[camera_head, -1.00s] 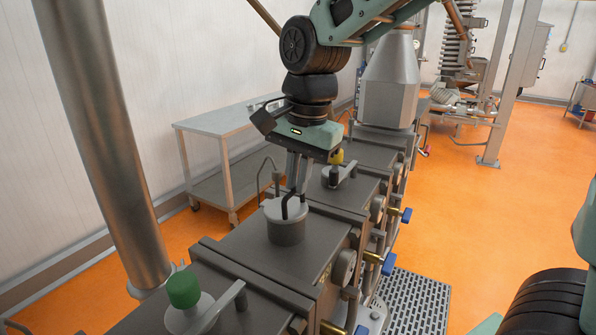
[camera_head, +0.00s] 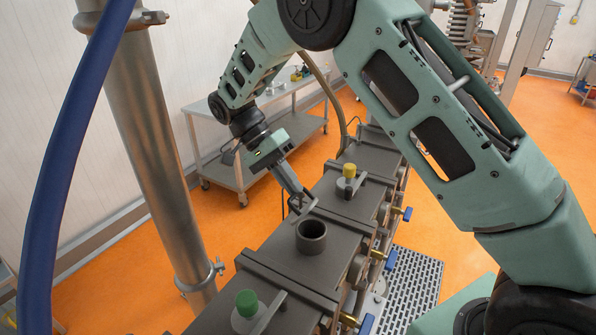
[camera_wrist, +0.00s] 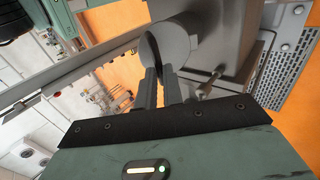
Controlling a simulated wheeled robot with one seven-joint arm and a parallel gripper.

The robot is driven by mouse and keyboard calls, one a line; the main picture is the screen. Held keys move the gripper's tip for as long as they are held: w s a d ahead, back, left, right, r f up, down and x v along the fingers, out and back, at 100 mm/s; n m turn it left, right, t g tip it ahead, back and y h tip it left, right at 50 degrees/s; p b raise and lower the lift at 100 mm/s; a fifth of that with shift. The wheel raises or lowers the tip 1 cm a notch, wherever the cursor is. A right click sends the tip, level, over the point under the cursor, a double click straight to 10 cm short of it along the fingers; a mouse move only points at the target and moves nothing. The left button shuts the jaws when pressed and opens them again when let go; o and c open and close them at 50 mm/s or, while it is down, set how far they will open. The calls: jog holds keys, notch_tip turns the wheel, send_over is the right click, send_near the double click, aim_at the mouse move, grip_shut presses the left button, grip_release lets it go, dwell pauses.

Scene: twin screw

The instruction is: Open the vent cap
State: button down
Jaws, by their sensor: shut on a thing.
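The vent cap (camera_head: 304,206) is a grey disc, tilted and seen nearly edge-on just behind the round vent opening (camera_head: 312,238). The vent is a short dark upright cylinder on the machine's top, uncovered, with its dark inside showing. My gripper (camera_head: 301,193) is shut on the vent cap and comes in from the upper left. In the wrist view the cap's round grey face (camera_wrist: 170,45) lies at the ends of my fingers (camera_wrist: 160,74). The grasped part is mostly hidden by the fingers. I cannot tell whether the cap touches the machine.
A green-knobbed lid (camera_head: 246,303) sits in front on the machine and a yellow-knobbed one (camera_head: 349,171) behind. A steel column (camera_head: 158,160) and a blue hose (camera_head: 65,150) stand at the left. A steel table (camera_head: 245,125) is behind. Blue-handled valves (camera_head: 390,260) line the right side.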

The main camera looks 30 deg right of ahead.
jog(key=shift+w+a+f+g+h+p, duration=0.2)
jog(key=shift+w+a+g+h, duration=0.15)
jog(key=shift+w+g+h, duration=0.25)
jog(key=shift+w+a+f+g+h+p, duration=0.1)
jog(key=shift+w+a+f+g+h, duration=0.2)
jog(key=shift+g, duration=0.35)
jog(key=shift+w+a+f+g+h+p, duration=0.15)
jog(key=shift+w+a+g+h, duration=0.25)
jog(key=shift+w+g, duration=0.2)
jog(key=c, duration=1.5)
grip_release()
